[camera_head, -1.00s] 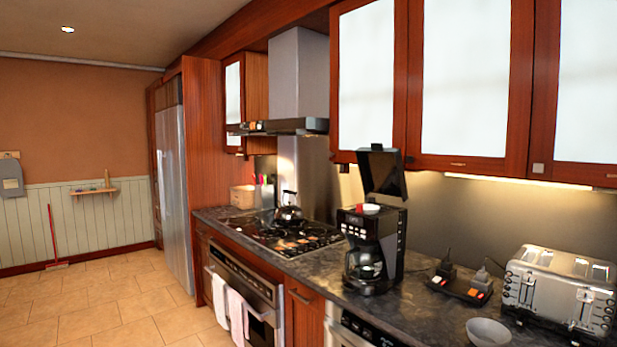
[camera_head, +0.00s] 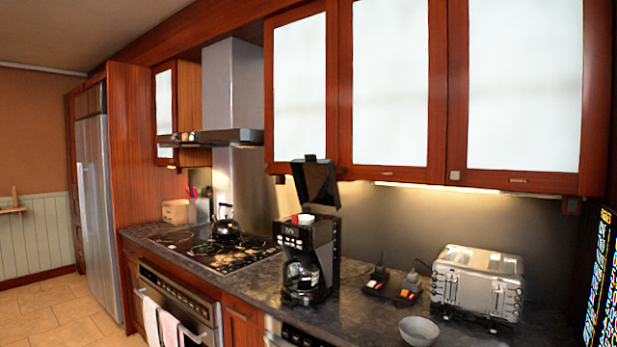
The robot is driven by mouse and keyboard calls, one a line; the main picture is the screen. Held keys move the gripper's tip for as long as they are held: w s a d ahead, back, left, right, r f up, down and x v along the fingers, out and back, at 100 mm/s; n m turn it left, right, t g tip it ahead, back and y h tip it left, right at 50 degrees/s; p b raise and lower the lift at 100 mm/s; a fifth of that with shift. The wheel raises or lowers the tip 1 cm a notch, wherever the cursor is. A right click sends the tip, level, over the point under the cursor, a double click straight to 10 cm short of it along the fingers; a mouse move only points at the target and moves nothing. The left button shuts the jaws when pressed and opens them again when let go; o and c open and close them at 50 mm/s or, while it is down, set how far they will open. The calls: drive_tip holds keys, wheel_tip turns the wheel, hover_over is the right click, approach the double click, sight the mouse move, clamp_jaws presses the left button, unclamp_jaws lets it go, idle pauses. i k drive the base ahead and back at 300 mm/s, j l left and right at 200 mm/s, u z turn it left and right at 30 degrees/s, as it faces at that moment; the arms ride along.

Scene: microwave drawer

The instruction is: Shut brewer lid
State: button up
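The black coffee brewer (camera_head: 308,258) stands on the dark counter, right of the stove. Its lid (camera_head: 318,184) is open and tilted up, standing nearly upright above the back of the body. A small white and red item (camera_head: 303,219) shows at the top opening. A glass carafe (camera_head: 300,276) sits in the lower part of the brewer. My gripper is not in view.
A black tray with small shakers (camera_head: 392,285), a silver toaster (camera_head: 477,283) and a grey bowl (camera_head: 418,331) stand right of the brewer. A kettle (camera_head: 224,222) sits on the stove (camera_head: 210,250). Upper cabinets (camera_head: 391,90) hang above the lid.

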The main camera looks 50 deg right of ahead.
sight(314, 179)
drive_tip(key=j+z, duration=0.1)
drive_tip(key=z, duration=0.7)
drive_tip(key=i+j+z, duration=0.15)
drive_tip(key=j+z, duration=0.25)
drive_tip(key=j, duration=0.25)
drive_tip(key=i+j+z, duration=0.1)
drive_tip(key=j+z, duration=0.3)
drive_tip(key=j, duration=0.25)
drive_tip(key=j+z, duration=0.4)
drive_tip(key=j, duration=0.25)
